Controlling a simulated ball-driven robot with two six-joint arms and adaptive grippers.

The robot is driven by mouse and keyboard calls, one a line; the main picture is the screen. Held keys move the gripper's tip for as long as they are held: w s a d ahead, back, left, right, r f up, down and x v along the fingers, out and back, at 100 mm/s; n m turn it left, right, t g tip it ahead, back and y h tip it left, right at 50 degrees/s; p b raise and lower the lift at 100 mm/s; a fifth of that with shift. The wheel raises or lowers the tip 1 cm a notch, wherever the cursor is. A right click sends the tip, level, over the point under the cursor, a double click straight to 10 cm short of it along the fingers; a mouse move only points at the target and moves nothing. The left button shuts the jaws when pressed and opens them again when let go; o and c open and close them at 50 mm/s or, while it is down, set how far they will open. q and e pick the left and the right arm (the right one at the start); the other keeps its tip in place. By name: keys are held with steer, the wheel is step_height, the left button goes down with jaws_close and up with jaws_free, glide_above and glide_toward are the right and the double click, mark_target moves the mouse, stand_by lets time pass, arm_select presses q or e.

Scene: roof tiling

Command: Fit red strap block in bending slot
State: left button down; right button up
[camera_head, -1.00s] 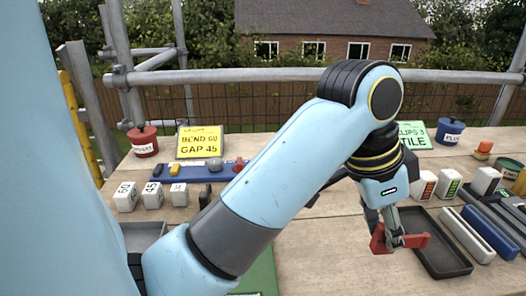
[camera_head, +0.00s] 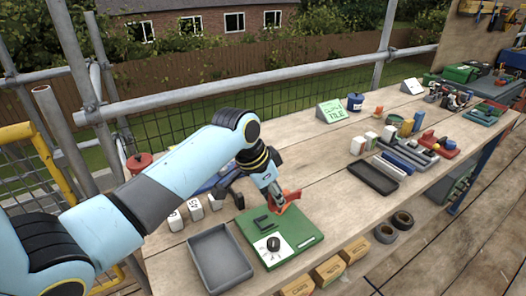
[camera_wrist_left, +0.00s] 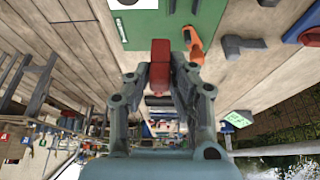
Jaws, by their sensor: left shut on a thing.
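My left gripper (camera_head: 274,192) is shut on the red strap block (camera_head: 290,199). The block also shows between the fingers in the left wrist view (camera_wrist_left: 160,62). In the head view the gripper and block are at the far right corner of a green board (camera_head: 289,248). The board has a dark U-shaped piece (camera_head: 265,222) and a white patch with a dark knob (camera_head: 273,244). Whether the block touches the board is unclear. I cannot tell which part is the bending slot. The blue plate (camera_head: 208,184) is mostly hidden behind my left arm. My right gripper is not in view.
A grey empty tray (camera_head: 219,259) is left of the board. White numbered blocks (camera_head: 195,208) stand behind it. A dark tray (camera_head: 373,178), blue bars and a green tile sign (camera_head: 332,111) are to the right. Bare planks lie between. Tape rolls (camera_head: 385,233) are by the front edge.

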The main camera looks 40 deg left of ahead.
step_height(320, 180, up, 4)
steer(key=p, duration=0.2)
arm_select(q)
steer(key=a+f+b, duration=0.1)
steer(key=w+a+f+b, duration=0.1)
steer(key=a+f+b, duration=0.1)
steer(key=shift+a+f, duration=0.1)
steer(key=shift+f, duration=0.05)
step_height(320, 180, down, 2)
steer(key=shift+f+b, duration=0.1)
steer(key=shift+b, duration=1.05)
steer(key=shift+f+b, duration=0.55)
steer(key=shift+f, duration=0.4)
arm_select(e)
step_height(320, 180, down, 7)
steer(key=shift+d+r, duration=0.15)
arm_select(q)
steer(key=shift+s+r+p, duration=0.1)
steer(key=shift+p, duration=0.25)
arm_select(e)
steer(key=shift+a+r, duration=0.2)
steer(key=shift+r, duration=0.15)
arm_select(q)
steer(key=shift+f, duration=0.4)
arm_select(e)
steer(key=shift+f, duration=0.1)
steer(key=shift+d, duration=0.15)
